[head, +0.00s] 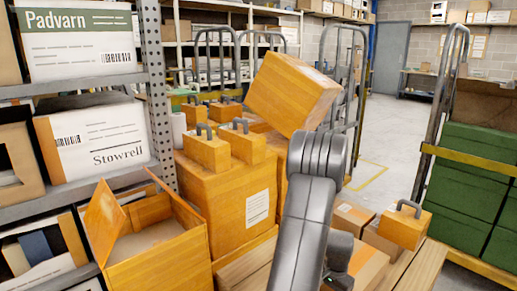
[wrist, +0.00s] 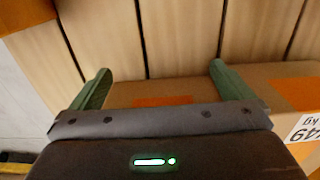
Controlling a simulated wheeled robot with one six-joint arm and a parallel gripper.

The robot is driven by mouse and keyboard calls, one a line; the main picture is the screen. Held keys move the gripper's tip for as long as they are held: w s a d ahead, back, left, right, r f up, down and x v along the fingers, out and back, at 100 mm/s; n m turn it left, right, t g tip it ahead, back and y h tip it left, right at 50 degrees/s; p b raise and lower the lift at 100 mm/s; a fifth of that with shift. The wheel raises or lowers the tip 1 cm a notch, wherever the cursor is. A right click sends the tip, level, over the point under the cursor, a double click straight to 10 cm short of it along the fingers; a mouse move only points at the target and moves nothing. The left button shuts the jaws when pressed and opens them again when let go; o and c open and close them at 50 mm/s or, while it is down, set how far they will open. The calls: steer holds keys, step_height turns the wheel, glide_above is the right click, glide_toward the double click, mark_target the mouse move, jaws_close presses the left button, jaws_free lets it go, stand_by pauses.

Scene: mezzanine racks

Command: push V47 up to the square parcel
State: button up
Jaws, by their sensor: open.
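My gripper (wrist: 160,70) is open in the wrist view, its two green fingers apart over wooden slats. A brown carton with an orange patch (wrist: 160,100) shows between the fingers, partly hidden by the gripper body; I cannot tell whether they touch it. Another brown carton surface (wrist: 285,73) lies at the right, with a white label (wrist: 305,130) cut off by the frame edge. I cannot read V47 on any parcel. I cannot tell which is the square parcel.
An orange box with a handle (head: 404,226) stands beside those cartons. Large orange cartons (head: 228,200) are stacked left of my arm, one tilted on top (head: 292,92). An open box (head: 150,240) is at lower left. Green crates (head: 470,185) stand right; the floor (head: 385,135) behind is clear.

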mark_target(354, 273)
steer(key=shift+w+d+p, duration=0.45)
steer(key=shift+w+d, duration=1.9)
steer(key=shift+d, duration=0.3)
steer(key=shift+w+d, duration=0.85)
steer(key=shift+d, duration=0.1)
steer(key=shift+s+a, duration=1)
steer(key=shift+a, duration=0.15)
step_height(354, 273, up, 13)
steer(key=p, duration=0.8)
steer(key=shift+r+p, duration=0.1)
steer(key=shift+p, duration=0.25)
steer(key=shift+f, duration=0.2)
step_height(354, 273, down, 13)
steer(key=b, duration=0.8)
steer(key=shift+r, duration=0.2)
